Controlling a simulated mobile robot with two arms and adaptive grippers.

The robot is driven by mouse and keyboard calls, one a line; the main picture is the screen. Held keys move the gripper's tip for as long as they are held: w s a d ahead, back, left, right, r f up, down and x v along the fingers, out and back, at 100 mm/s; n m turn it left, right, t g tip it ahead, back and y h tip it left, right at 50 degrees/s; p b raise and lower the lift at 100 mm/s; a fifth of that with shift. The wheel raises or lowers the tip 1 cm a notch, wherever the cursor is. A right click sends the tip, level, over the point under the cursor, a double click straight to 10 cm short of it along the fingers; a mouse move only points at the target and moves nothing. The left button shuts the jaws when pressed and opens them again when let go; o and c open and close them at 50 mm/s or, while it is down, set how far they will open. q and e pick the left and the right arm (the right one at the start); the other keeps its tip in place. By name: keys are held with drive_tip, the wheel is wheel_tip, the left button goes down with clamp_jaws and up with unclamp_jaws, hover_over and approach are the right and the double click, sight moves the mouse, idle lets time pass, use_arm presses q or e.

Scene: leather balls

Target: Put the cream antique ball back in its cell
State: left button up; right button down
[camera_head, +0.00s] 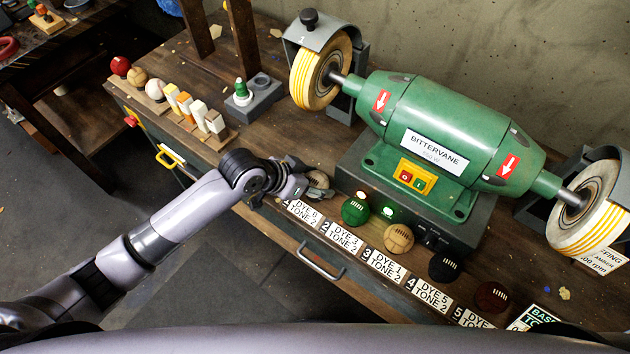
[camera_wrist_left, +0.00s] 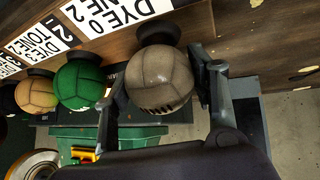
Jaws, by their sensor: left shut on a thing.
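My left gripper (camera_head: 312,186) is shut on a greyish-beige panelled ball with a row of dark laces (camera_wrist_left: 158,75). In the head view the ball (camera_head: 319,179) is partly hidden by the gripper. In the left wrist view the two fingers (camera_wrist_left: 160,100) press on opposite sides of it. A dark round cup (camera_wrist_left: 157,32) shows just beyond the ball, beside the DYE 0 TONE 2 card (camera_head: 302,213). The ball partly covers the cup, and I cannot tell whether they touch. My right gripper is not in view.
A green ball (camera_head: 355,211), a tan ball (camera_head: 398,239), a black ball (camera_head: 444,267) and a dark brown ball (camera_head: 491,297) stand in a row behind numbered cards. A green bench grinder (camera_head: 440,125) stands close behind them. Sample blocks (camera_head: 185,107) lie at the left.

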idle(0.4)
use_arm(q)
drive_tip(key=shift+p, duration=0.5)
drive_tip(key=shift+f, duration=0.5)
idle(0.4)
drive_tip(key=o, duration=1.1)
drive_tip(key=shift+c, duration=0.2)
